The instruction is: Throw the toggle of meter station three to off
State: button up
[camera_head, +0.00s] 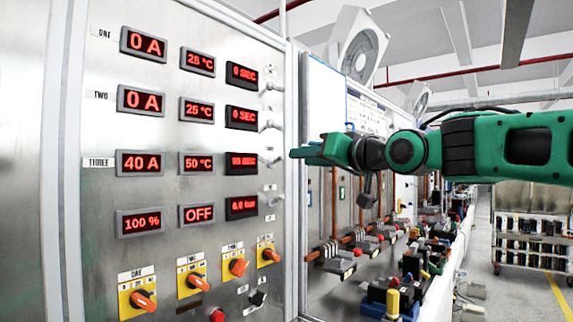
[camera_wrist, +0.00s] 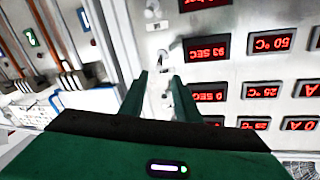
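Meter station three is the panel row labelled THREE (camera_head: 99,162), with displays reading 40 A (camera_head: 139,162) and 50 °C (camera_head: 201,162). Its small silver toggle (camera_head: 270,161) is at the right end of the row. In the wrist view, which shows the panel upside down, this toggle (camera_wrist: 162,57) sits beside the 93 SEC display (camera_wrist: 207,49). My green gripper (camera_head: 293,153) is just right of the toggle, at about its height. In the wrist view, my gripper's fingers (camera_wrist: 160,78) are apart with nothing held between them. Whether either finger touches the toggle is unclear.
Similar toggles for station two (camera_head: 270,125) and station one (camera_head: 272,87) are above on the same panel. Orange rotary switches (camera_head: 143,300) line the panel's bottom. A bench with electrical parts (camera_head: 395,300) runs along the right, and an open aisle lies farther right.

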aim_at(283, 159)
jog(key=x, duration=0.9)
jog(key=shift+f, duration=0.1)
